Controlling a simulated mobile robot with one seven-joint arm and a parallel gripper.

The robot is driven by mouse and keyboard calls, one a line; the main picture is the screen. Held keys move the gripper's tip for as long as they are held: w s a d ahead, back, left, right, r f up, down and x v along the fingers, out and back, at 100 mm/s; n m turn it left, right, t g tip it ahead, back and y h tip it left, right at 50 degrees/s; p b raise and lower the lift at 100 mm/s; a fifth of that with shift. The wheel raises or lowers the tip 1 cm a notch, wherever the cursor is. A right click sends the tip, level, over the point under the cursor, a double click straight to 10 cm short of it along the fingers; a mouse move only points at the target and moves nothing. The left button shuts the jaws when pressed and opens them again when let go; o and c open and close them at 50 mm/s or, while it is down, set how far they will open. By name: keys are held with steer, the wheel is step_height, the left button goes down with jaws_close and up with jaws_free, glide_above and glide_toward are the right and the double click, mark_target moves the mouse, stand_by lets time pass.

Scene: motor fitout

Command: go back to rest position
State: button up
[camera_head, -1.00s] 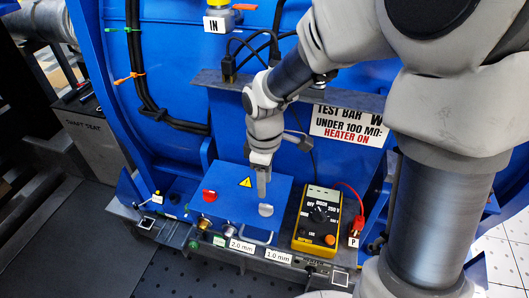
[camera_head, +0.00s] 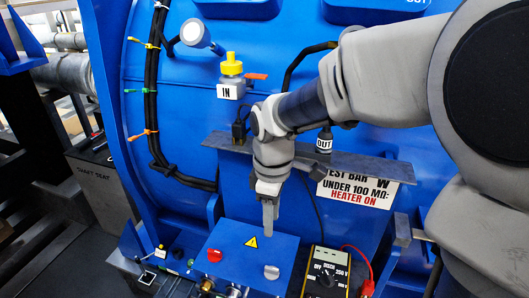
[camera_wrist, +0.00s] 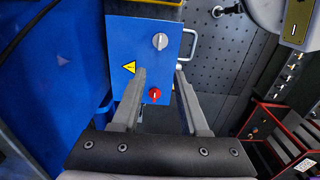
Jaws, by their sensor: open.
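My gripper (camera_head: 269,218) hangs pointing down above the blue box in the head view. In the wrist view its two fingers (camera_wrist: 160,78) are spread apart with nothing between them. The blue box (camera_head: 232,251) has a yellow warning triangle, a red knob (camera_head: 214,255) and a grey knob (camera_head: 271,272) on top. The box also shows in the wrist view (camera_wrist: 133,42), with the red knob (camera_wrist: 154,94) seen between the fingers and the grey knob (camera_wrist: 159,41) beyond them. The fingers appear apart from the box.
A yellow meter (camera_head: 325,274) stands right of the box. A grey shelf (camera_head: 345,163) with the test-bar sign (camera_head: 360,190) crosses behind my wrist. Red trays (camera_wrist: 290,135) show at right in the wrist view.

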steer(key=s+d+r+m+t, duration=0.5)
steer(key=s+d+r+m, duration=0.4)
steer(key=s+d+m, duration=0.2)
steer(key=s+m, duration=0.2)
steer(key=m, duration=0.1)
steer(key=shift+r+t, duration=0.3)
steer(key=shift+r, duration=0.05)
